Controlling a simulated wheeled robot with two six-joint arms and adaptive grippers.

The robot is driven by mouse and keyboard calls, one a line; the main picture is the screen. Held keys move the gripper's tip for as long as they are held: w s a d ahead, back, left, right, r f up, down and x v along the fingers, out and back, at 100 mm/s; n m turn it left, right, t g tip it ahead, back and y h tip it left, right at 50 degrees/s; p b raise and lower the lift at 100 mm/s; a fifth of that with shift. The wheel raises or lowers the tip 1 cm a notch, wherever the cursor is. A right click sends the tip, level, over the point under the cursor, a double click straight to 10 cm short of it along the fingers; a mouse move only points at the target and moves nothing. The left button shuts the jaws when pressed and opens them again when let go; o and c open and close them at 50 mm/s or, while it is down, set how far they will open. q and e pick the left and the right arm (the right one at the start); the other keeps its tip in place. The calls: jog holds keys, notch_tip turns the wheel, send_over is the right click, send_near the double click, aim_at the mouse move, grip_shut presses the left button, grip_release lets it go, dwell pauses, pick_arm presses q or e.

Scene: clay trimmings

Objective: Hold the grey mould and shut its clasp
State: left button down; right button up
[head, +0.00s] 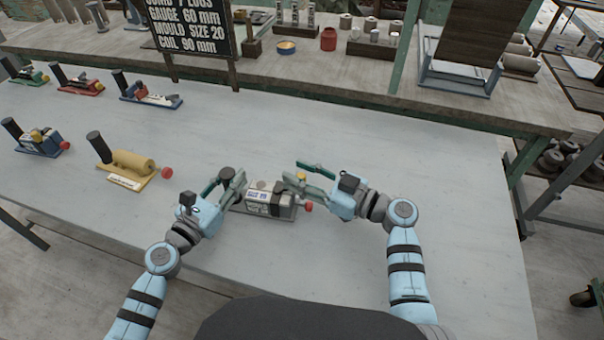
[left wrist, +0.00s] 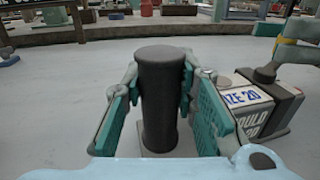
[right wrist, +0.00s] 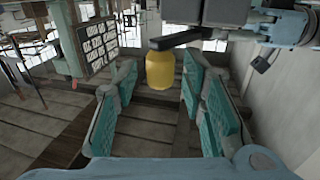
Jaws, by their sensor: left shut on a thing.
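The grey mould (head: 284,203) lies on the pale table, with a label, a dark upright post at its left end and a red ball at its right end. My left gripper (head: 228,180) is shut around the post (left wrist: 160,100), which stands upright between its fingers. The labelled body also shows in the left wrist view (left wrist: 270,108). My right gripper (head: 308,174) is open above the mould's right end. A yellow knob (right wrist: 160,71) on a dark lever sits between its spread fingers, apart from both. Whether the lever is the clasp, I cannot tell for certain.
A yellow mould (head: 128,165) stands to the left, with a blue one (head: 40,143) and several others behind. The table right of my right gripper is clear.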

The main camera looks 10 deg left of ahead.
grip_shut()
jog(key=shift+w+a+n+g+y, duration=0.1)
jog(key=shift+w+n+g+y, duration=0.1)
jog(key=shift+n+g, duration=0.3)
jog(key=shift+w+a+n+g+y, duration=0.1)
jog(key=shift+w+n+g+y, duration=0.15)
jog(key=shift+g, duration=0.45)
jog(key=shift+s, duration=0.1)
grip_release()
jog(key=shift+d, duration=0.1)
jog(key=v, duration=1.2)
jog(key=shift+s+r, duration=0.1)
